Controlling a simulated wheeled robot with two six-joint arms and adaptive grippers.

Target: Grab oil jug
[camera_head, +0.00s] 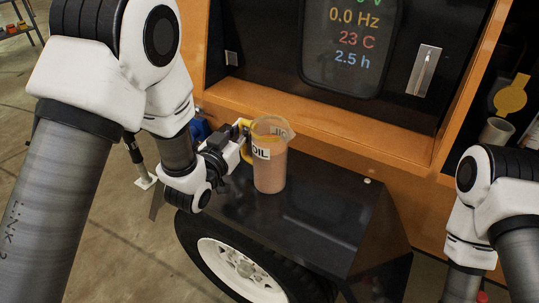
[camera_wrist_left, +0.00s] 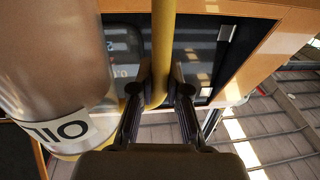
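The oil jug (camera_head: 270,170) is a translucent, brownish container with a white OIL label and a yellow handle. It is upright on the black fender top (camera_head: 325,205), seemingly resting on it. My left gripper (camera_head: 240,140) reaches the handle from the left. In the left wrist view, the yellow handle (camera_wrist_left: 163,40) passes between the two fingers of my left gripper (camera_wrist_left: 160,85), which are close in on both sides and appear to grip it. The jug body (camera_wrist_left: 55,60) fills the left of that view. Only links of my right arm show; its gripper is out of frame.
An orange frame (camera_head: 340,135) surrounds a black panel with a display (camera_head: 350,40) just behind the jug. A tire (camera_head: 240,265) is below the fender. A grey cup-like item (camera_head: 496,131) stands on the right. The fender is clear right of the jug.

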